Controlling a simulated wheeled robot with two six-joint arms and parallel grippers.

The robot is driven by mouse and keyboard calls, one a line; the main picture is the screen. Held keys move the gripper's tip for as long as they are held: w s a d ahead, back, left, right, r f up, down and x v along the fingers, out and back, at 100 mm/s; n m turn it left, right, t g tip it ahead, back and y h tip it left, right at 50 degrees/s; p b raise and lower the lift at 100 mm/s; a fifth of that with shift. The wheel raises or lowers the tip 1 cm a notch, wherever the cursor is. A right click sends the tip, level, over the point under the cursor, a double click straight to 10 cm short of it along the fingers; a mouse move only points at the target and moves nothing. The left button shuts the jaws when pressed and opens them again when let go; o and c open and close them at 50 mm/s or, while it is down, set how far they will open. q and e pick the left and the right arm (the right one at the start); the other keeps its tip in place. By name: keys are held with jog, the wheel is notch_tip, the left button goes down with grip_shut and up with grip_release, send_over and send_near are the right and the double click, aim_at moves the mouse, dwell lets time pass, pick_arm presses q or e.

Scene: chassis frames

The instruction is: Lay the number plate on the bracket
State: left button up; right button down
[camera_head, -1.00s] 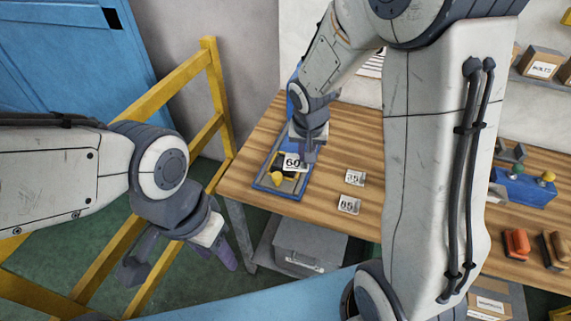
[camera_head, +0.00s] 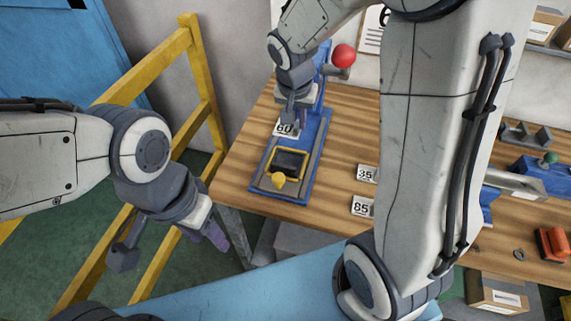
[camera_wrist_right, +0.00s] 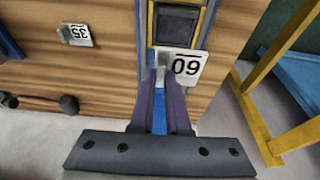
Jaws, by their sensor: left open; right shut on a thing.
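A small white number plate marked 60 (camera_head: 284,129) is in my right gripper (camera_head: 291,112). In the right wrist view the plate (camera_wrist_right: 187,66) reads upside down, at the tips of the nearly closed purple fingers (camera_wrist_right: 167,92). The likely bracket is a yellow frame with a dark recess (camera_head: 289,162) on a blue base (camera_head: 295,196). It also shows in the right wrist view (camera_wrist_right: 176,24). The plate is beyond the recess, toward the red-knobbed lever, and leaves the recess uncovered. My left gripper (camera_head: 172,250) is open and empty, left of the table.
Two plates, 35 (camera_head: 367,173) and 85 (camera_head: 362,206), lie on the wooden table (camera_head: 337,190) right of the blue base. A red-knobbed lever (camera_head: 343,57) stands behind. A yellow rail (camera_head: 205,90) is at left. Blue and red items lie far right.

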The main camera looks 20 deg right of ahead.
jog(key=shift+b+x, duration=0.8)
jog(key=shift+x, duration=0.4)
jog(key=b, duration=0.2)
send_near(296, 162)
jog(key=x, duration=0.5)
jog(key=shift+f, duration=0.15)
jog(key=shift+f+b, duration=0.25)
jog(key=shift+b, duration=0.05)
jog(key=c, duration=0.9)
grip_release()
jog(key=shift+r, duration=0.1)
